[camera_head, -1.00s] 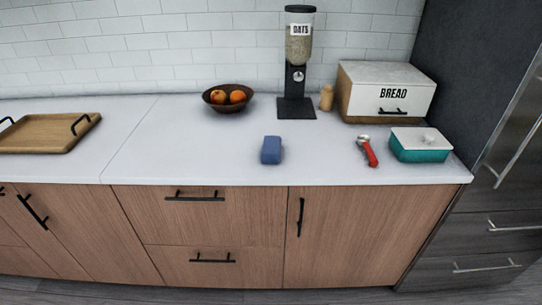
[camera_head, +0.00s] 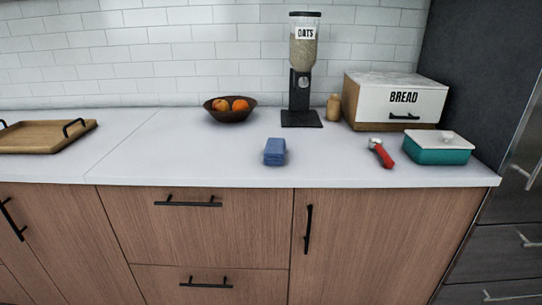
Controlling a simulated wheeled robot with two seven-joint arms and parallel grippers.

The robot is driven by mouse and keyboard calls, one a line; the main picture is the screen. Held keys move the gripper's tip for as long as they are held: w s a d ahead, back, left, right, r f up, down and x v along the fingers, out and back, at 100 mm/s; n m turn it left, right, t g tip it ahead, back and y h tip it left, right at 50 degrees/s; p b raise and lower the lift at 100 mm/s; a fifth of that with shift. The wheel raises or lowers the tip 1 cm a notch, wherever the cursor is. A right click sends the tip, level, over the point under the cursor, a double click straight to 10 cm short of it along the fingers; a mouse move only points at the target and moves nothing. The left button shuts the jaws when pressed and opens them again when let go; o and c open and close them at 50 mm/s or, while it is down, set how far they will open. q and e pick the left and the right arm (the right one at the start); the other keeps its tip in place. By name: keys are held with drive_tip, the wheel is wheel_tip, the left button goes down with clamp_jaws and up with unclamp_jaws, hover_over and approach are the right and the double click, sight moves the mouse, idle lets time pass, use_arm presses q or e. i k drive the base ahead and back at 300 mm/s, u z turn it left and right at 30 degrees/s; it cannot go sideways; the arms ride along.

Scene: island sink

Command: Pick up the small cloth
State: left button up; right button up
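A small folded blue cloth (camera_head: 275,152) lies on the white countertop (camera_head: 190,155), near the front edge and a little right of the middle of the head view. Nothing touches it and nothing covers it. Neither of my grippers shows in the head view.
Behind the cloth are a bowl of oranges (camera_head: 230,113) and an oats dispenser (camera_head: 302,75). To the right are a red-handled tool (camera_head: 381,154), a teal dish with a white lid (camera_head: 437,153) and a bread box (camera_head: 396,102). A wooden tray (camera_head: 45,138) lies far left. The counter left of the cloth is clear.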

sight(276, 150)
drive_tip(key=z, duration=1.2)
drive_tip(key=i, duration=0.45)
drive_tip(key=u, duration=2.2)
drive_tip(key=i, duration=0.4)
drive_tip(key=u, duration=0.05)
